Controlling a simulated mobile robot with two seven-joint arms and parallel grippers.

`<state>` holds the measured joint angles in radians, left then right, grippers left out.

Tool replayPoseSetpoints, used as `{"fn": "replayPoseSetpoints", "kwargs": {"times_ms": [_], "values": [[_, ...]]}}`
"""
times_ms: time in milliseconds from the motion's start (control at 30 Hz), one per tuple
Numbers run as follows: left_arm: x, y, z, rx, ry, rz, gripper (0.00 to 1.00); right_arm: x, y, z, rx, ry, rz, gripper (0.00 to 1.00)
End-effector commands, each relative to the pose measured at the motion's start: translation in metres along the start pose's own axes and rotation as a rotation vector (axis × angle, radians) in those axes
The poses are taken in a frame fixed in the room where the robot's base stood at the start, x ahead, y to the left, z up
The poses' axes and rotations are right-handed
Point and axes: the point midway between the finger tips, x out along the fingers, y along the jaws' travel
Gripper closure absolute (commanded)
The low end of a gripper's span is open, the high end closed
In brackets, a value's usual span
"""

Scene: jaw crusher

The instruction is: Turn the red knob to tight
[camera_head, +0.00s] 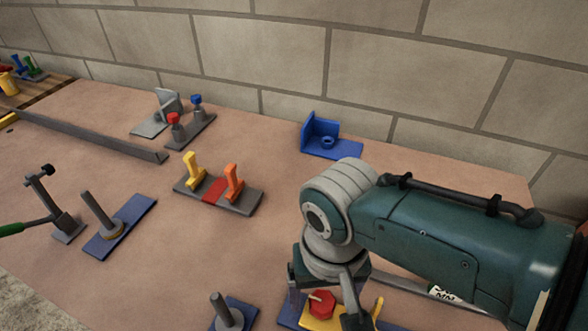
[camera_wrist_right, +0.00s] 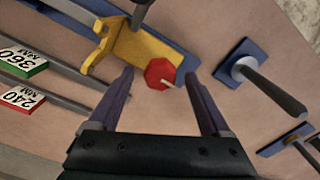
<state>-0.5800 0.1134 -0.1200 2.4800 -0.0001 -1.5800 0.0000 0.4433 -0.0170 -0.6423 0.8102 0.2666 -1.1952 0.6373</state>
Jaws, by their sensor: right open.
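The red knob (camera_head: 321,303) is an octagonal piece with a pale pointer, on a yellow fixture (camera_head: 322,323) at the bottom of the head view. In the right wrist view the red knob (camera_wrist_right: 160,73) lies between and just beyond the fingertips, with the yellow bracket (camera_wrist_right: 133,50) beside it. My right gripper (camera_wrist_right: 160,75) is open, with one finger on each side of the knob and a visible gap to both. In the head view my right gripper (camera_head: 325,295) points down over the fixture and partly hides it. My left gripper is not in view.
A grey post on a blue plate (camera_head: 228,318) stands just left of the knob fixture. A base with yellow and orange levers (camera_head: 218,192) and a blue bracket (camera_head: 331,140) stand farther back. Red and green number tags (camera_wrist_right: 22,97) lie left in the wrist view.

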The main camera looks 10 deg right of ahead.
Motion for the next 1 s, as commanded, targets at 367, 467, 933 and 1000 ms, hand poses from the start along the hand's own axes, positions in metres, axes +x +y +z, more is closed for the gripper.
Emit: {"fn": "replayPoseSetpoints", "kwargs": {"times_ms": [367, 467, 933, 1000], "values": [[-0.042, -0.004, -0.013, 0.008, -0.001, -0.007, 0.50, -0.072, 0.000, 0.000, 0.000, 0.002, -0.002, 0.18], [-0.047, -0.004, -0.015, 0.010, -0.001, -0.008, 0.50, -0.086, 0.000, -0.001, 0.001, 0.003, -0.002, 0.18], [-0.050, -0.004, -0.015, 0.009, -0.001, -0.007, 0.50, -0.098, 0.000, 0.000, 0.001, 0.001, 0.000, 0.18], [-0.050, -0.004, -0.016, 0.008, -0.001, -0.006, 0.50, -0.098, 0.000, 0.000, 0.001, 0.001, 0.000, 0.18]]}}
